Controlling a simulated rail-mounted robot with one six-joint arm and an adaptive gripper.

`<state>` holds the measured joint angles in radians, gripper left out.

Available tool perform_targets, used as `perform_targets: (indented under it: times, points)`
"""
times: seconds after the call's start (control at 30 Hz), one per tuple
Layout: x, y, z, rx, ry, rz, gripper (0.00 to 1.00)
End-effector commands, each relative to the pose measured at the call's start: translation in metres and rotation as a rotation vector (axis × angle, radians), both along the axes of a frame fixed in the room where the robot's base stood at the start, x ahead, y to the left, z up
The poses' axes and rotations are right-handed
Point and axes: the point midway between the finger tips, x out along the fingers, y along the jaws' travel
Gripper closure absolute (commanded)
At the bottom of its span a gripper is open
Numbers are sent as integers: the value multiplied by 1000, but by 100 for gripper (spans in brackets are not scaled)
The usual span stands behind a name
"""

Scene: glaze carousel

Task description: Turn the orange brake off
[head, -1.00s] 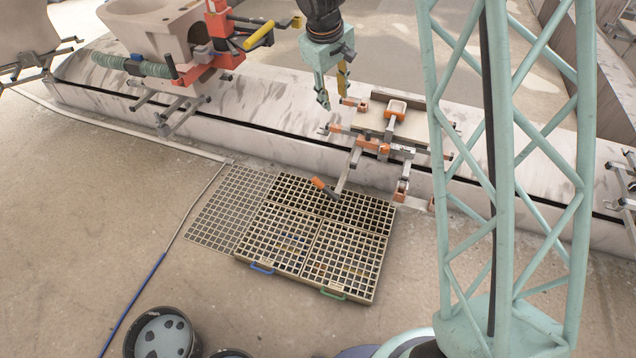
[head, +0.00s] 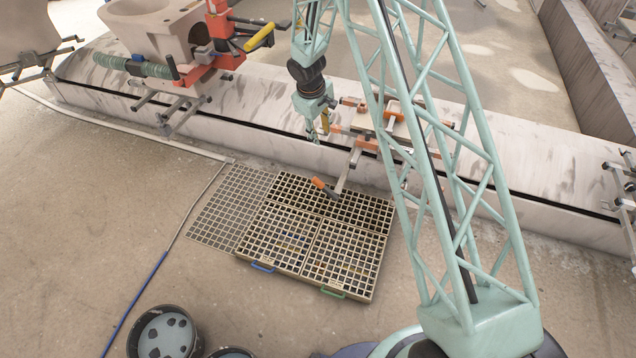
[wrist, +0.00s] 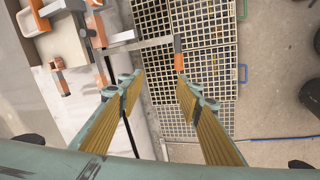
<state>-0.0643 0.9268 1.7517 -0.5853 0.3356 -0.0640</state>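The brake is a grey bar with an orange handle (head: 323,187), reaching out from the carriage on the pale rail over the floor grating. In the wrist view its orange handle (wrist: 178,56) is just beyond my right-hand finger. My gripper (head: 319,133) is above the rail's front edge, behind the handle in the head view. In the wrist view my gripper (wrist: 160,92) is open, with nothing between its two ribbed yellow pads. The handle appears apart from the fingers. My arm partly hides the carriage in the head view.
The carriage has several orange-tipped clamps and a flat plate (wrist: 64,45) beside the brake bar. A basin on an orange stand (head: 150,25) is at the left on the rail. Grating panels (head: 290,240) lie on the floor, with buckets (head: 163,335) in front.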

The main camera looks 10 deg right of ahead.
Motion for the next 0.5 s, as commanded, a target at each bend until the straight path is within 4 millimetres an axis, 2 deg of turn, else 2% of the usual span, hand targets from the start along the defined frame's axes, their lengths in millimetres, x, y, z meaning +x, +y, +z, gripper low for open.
perform_targets:
  times: [0.03, 0.5]
  points:
    - [1, 1, -13, -1, 7, 9, 68]
    - [7, 15, -124, 4, 45, 99, 68]
